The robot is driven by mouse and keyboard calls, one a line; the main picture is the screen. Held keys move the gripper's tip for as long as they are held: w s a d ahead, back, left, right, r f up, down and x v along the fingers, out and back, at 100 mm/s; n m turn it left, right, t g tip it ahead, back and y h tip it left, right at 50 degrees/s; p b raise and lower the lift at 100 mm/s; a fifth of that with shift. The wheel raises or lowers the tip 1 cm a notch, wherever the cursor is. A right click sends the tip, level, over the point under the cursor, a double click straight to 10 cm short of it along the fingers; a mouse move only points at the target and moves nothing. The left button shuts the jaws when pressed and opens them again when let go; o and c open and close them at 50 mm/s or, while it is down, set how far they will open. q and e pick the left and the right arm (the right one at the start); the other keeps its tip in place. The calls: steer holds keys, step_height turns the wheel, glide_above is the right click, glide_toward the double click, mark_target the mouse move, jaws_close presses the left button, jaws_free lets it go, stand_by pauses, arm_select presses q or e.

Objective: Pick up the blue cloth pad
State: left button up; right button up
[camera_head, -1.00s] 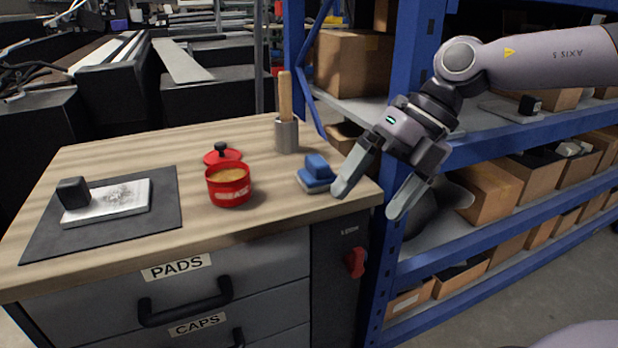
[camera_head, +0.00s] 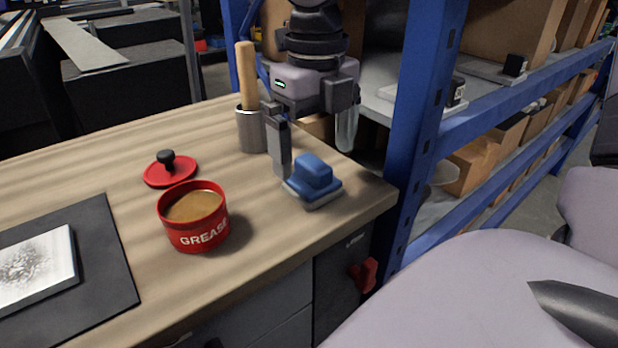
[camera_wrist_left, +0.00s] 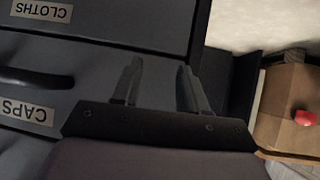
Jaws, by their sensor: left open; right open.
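The blue cloth pad (camera_head: 312,180), a blue block-shaped grip on a wider blue and grey base, lies on the worktop near its right corner. My right gripper (camera_head: 314,160) is open and points down just behind the pad. Its left finger stands close to the pad's back left side; I cannot tell whether they touch. Its right finger is beyond the pad to the right. Nothing is between the fingers. My left gripper (camera_wrist_left: 157,66) is open and empty in the left wrist view, in front of the drawer fronts. The pad is not in that view.
A metal cup (camera_head: 252,130) with a wooden-handled tool stands just left of my right gripper. A red grease pot (camera_head: 194,218) and its red lid (camera_head: 170,171) are further left. A blue shelf post (camera_head: 425,100) rises beyond the worktop's right edge.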

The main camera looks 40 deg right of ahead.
mark_target(313, 161)
step_height(313, 161, down, 4)
steer(key=shift+a+f, duration=0.1)
steer(key=shift+w, duration=0.1)
steer(key=c, duration=1.1)
steer(key=shift+c, duration=0.2)
steer(key=shift+r, duration=0.2)
step_height(313, 161, up, 28)
steer(key=p, duration=0.6)
steer(key=shift+f, duration=0.15)
steer(key=shift+o, duration=0.5)
